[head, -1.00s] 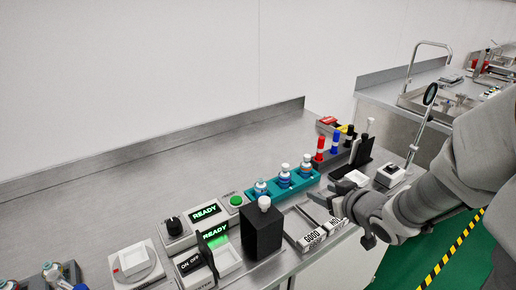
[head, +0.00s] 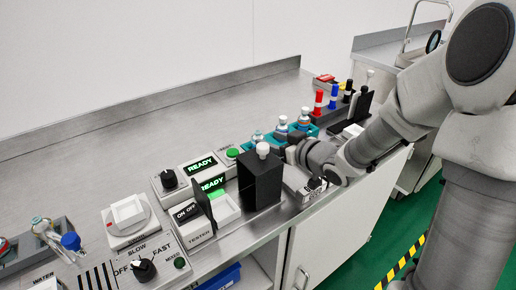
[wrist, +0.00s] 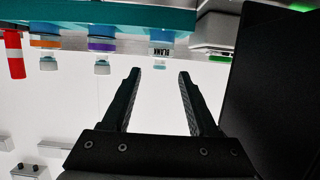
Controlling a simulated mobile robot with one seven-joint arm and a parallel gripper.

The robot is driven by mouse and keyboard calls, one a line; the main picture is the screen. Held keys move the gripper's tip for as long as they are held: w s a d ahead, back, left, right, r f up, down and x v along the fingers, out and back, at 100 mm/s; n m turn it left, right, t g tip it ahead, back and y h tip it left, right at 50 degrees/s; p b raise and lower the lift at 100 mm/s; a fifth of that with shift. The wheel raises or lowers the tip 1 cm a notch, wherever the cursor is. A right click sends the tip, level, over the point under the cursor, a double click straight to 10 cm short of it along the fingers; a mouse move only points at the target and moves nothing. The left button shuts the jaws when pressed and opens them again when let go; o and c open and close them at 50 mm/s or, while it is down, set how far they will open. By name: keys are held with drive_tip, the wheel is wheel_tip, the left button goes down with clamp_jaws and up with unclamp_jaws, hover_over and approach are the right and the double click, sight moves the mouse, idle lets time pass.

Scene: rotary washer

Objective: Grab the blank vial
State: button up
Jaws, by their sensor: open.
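The blank vial (wrist: 161,50) shows in the wrist view with its BLANK label upside down; its cap end is near my fingertips. It stands in the teal rack (wrist: 110,17), beside a purple-labelled vial (wrist: 102,46) and an orange-labelled one (wrist: 46,42). In the head view the blank vial (head: 257,138) is the rack's nearest one, behind the black box. My gripper (wrist: 160,73) is open and empty. Its fingers point at the blank vial, which lies between their lines, a little beyond the tips. In the head view my gripper (head: 290,150) is partly hidden among the rack and box.
The black box (head: 262,180) with a white-capped item stands close to my gripper, and fills the right side of the wrist view. Red and blue markers (head: 318,102) stand beyond the rack. Ready displays and a tester (head: 200,212) stand left. The bench behind is clear.

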sight(260, 136)
drive_tip(key=b+x, duration=0.1)
drive_tip(key=x, duration=0.5)
drive_tip(key=shift+w+a+f, duration=0.15)
drive_tip(key=shift+w+a, duration=0.05)
drive_tip(key=shift+w, duration=0.05)
clamp_jaws()
